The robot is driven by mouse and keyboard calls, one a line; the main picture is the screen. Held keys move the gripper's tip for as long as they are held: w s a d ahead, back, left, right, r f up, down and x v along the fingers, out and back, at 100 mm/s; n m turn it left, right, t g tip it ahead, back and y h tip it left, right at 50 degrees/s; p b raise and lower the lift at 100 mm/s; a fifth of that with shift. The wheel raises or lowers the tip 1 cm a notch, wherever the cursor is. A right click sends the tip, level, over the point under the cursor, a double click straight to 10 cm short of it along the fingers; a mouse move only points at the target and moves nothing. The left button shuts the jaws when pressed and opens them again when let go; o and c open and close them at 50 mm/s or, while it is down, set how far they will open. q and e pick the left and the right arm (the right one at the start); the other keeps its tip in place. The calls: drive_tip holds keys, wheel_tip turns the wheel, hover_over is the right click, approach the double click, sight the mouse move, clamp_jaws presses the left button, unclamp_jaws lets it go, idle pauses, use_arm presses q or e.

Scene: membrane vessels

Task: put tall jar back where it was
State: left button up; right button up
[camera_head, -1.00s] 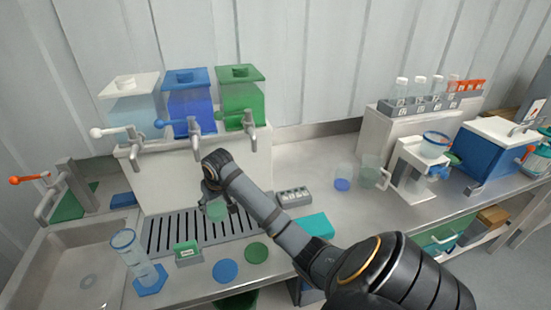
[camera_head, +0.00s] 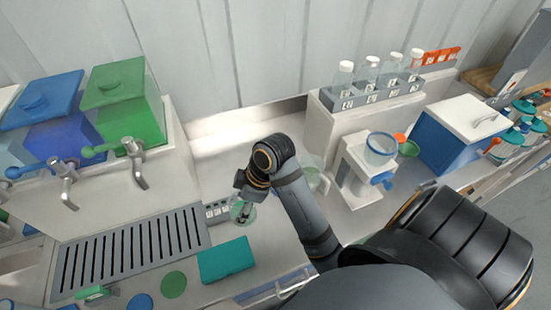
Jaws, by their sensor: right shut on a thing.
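My right gripper (camera_head: 244,198) is shut on a clear, green-tinted jar (camera_head: 243,212), held above the counter just right of the drip tray. The gripper and wrist cover part of the jar, so its full height cannot be told. A clear jug (camera_head: 316,178) stands behind my right forearm, partly covered by it. A green round mat (camera_head: 173,285) and a blue round mat (camera_head: 140,302) lie bare at the front of the counter. My left gripper is not in view.
The drip tray (camera_head: 190,243) sits under the tapped tanks. A white stand (camera_head: 362,178) with a blue-rimmed cup and a rack of bottles (camera_head: 375,95) stand right.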

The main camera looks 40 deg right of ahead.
drive_tip(key=shift+a, duration=0.1)
drive_tip(key=w+d+f+b, duration=0.2)
drive_tip(key=b, duration=0.2)
drive_tip(key=shift+w+f+b, duration=0.25)
drive_tip(key=shift+b, duration=0.15)
drive_tip(key=w+d+f+p, duration=0.1)
drive_tip(key=w+d+f, duration=0.1)
drive_tip(key=f, duration=0.1)
drive_tip(key=w+d+f+p, duration=0.2)
drive_tip(key=w+f, duration=0.1)
drive_tip(key=w+d+f+p, duration=0.1)
drive_tip(key=w+d+f, duration=0.1)
drive_tip(key=d+f, duration=0.1)
drive_tip(key=shift+w+f+p, duration=0.35)
drive_tip(key=shift+f, duration=0.35)
drive_tip(key=shift+f, duration=0.1)
drive_tip(key=o, duration=1.4)
